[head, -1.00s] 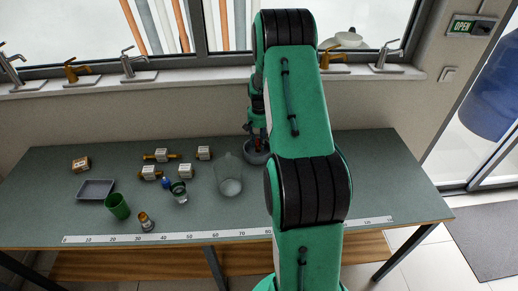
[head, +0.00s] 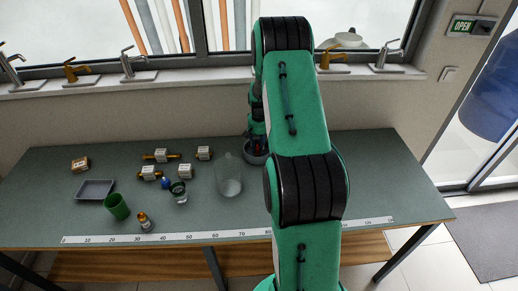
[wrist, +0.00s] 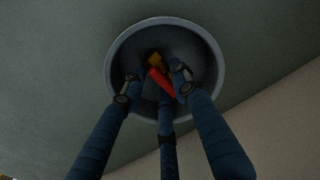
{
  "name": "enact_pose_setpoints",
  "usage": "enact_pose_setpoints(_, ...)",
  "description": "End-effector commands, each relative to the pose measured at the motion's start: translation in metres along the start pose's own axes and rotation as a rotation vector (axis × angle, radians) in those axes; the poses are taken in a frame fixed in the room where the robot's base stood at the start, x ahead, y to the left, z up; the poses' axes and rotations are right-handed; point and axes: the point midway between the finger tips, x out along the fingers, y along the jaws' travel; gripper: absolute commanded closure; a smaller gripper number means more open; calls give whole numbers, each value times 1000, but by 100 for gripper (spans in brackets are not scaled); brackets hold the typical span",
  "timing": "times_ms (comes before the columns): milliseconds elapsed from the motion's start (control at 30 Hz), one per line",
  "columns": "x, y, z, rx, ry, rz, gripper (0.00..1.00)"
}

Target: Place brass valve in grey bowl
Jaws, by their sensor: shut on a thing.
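The brass valve, with a red handle (wrist: 161,84), is between my gripper's fingers (wrist: 158,82) in the wrist view. My gripper is shut on it. The grey bowl (wrist: 114,58) lies below and around the fingertips, and the valve appears inside its rim. I cannot tell whether the valve touches the bowl's floor. In the head view the bowl (head: 252,158) stands at the back of the table, partly hidden by my arm, and the valve cannot be made out there.
A clear glass jar (head: 229,178) stands close left of the bowl. Further left are a grey tray (head: 95,190), a green cup (head: 117,207), a small bottle (head: 145,222) and several brass fittings with white labels (head: 161,155). A ruler strip (head: 200,236) runs along the front edge.

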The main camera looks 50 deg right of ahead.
Motion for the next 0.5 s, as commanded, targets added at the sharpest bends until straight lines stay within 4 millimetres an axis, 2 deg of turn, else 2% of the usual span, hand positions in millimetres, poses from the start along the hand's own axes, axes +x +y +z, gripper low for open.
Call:
enact_pose_setpoints(33, 2, 0, 0, 0, 0, 0, 100)
enact_pose_setpoints(67, 2, 0, 0, 0, 0, 0, 67)
enact_pose_setpoints(133, 1, 0, 0, 0, 0, 0, 53)
enact_pose_setpoints(500, 0, 0, 0, 0, 0, 0, 52)
